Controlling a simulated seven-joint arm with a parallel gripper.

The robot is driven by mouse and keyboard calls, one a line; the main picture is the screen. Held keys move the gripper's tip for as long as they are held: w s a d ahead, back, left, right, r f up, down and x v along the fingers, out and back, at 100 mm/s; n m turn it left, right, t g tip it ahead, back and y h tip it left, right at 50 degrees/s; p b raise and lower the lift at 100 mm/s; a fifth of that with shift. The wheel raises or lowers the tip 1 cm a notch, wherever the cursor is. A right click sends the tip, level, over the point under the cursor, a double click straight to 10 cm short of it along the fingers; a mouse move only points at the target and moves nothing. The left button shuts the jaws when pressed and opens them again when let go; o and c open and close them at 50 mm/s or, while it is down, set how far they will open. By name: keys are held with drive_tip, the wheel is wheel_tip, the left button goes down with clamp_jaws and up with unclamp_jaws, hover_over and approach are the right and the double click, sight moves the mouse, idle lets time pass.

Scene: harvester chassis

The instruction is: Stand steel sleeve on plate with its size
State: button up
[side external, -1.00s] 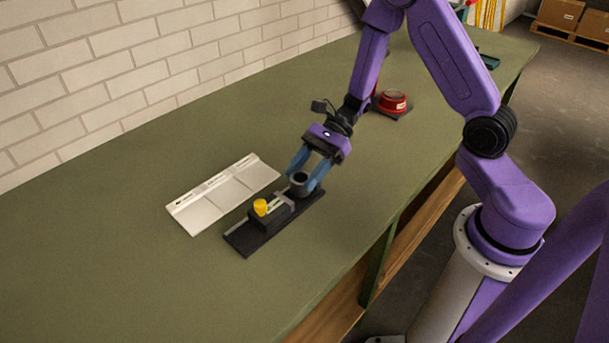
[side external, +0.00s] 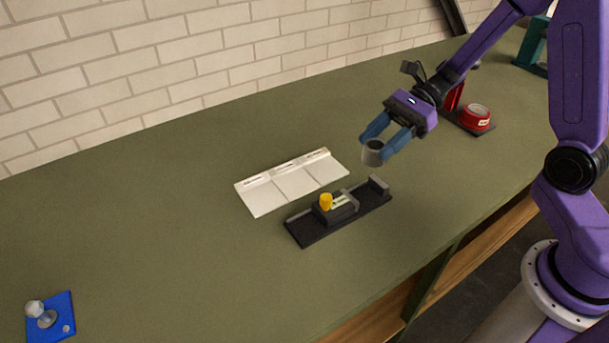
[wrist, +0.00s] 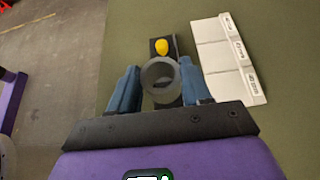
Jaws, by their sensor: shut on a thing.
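My gripper (side external: 387,140) is shut on the grey steel sleeve (side external: 373,153) and holds it in the air above the bench. In the wrist view the sleeve (wrist: 160,78) sits between the two blue fingers, its round opening facing the camera. A white tray-like plate (side external: 295,184) with three sections lies to the left of the sleeve. Each section has a small dark label along the raised back edge, too small to read. The plate also shows at the right in the wrist view (wrist: 222,57). No sleeve stands on it.
A black gauge fixture (side external: 318,229) with a yellow knob (side external: 326,201) lies in front of the plate, below the gripper. A red round item (side external: 476,118) stands at the back right. A blue plate (side external: 51,318) is at the front left. The bench left of the white plate is clear.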

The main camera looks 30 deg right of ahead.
drive_tip(key=a+r, duration=0.3)
drive_tip(key=a, duration=0.9)
hover_over(269, 195)
drive_tip(key=s, duration=0.1)
drive_tip(key=f, duration=0.9)
drive_tip(key=shift+d, duration=0.35)
drive_tip(key=shift+w+a+f, duration=0.3)
drive_tip(key=shift+w+f, duration=0.1)
drive_tip(key=shift+f, duration=0.15)
drive_tip(key=shift+w+f, duration=0.1)
drive_tip(key=shift+f, duration=1.55)
drive_tip(key=shift+f, duration=0.1)
drive_tip(key=o, duration=1.4)
